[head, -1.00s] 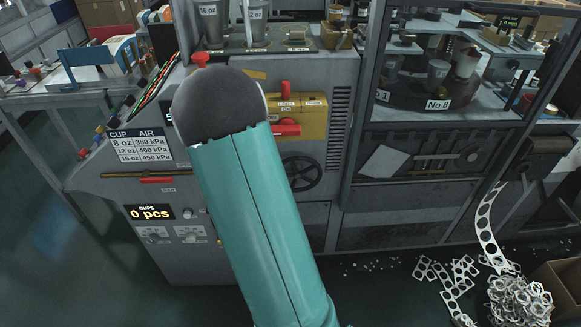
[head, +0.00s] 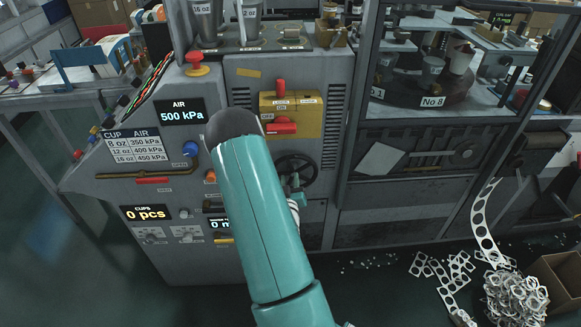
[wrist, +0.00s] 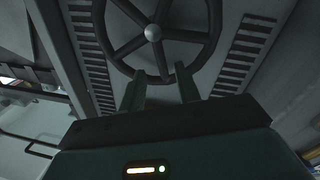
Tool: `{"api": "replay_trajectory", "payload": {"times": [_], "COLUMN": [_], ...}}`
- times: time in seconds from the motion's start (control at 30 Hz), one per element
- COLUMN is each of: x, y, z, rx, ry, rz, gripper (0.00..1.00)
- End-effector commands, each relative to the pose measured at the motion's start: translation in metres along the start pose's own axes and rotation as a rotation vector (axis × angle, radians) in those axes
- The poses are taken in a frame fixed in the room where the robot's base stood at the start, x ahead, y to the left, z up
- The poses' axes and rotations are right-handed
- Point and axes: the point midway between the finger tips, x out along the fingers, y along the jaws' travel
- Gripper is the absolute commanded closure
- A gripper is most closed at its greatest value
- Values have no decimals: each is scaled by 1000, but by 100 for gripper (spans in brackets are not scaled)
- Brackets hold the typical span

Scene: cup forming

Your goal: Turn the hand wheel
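The dark spoked hand wheel (head: 293,168) is on the grey machine's front, below the yellow switch box. In the wrist view the wheel (wrist: 153,33) fills the upper middle, with its round hub and several spokes facing me. My gripper (head: 293,185) is at the wheel's lower edge in the head view, partly hidden behind my arm. In the wrist view my gripper (wrist: 160,78) has its two fingers apart, pointing at the lower rim. The tips overlap the rim in the picture; I cannot tell whether they touch it. Nothing is held between them.
An air display (head: 181,111) reads 500 kPa and a cup display (head: 146,214) reads 0 pcs. A red button (head: 197,62), a blue knob (head: 190,148) and the yellow box (head: 291,117) stick out nearby. Scrap strips (head: 445,275) lie on the floor at right.

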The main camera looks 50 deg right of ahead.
Motion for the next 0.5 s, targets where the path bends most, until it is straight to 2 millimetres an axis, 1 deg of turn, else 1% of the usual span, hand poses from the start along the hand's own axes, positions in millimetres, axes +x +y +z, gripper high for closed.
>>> {"api": "replay_trajectory", "payload": {"times": [0.03, 0.1, 0.3, 0.4, 0.5], "x": [11, 25, 58, 67, 71], "y": [1, 1, 0, 0, 0], "z": [0, 0, 0, 0, 0], "rx": [1, 1, 0, 0, 0], "ry": [2, 2, 0, -1, -1], "rz": [2, 2, 1, 0, -1], "gripper": [67, 67, 67, 67, 67]}}
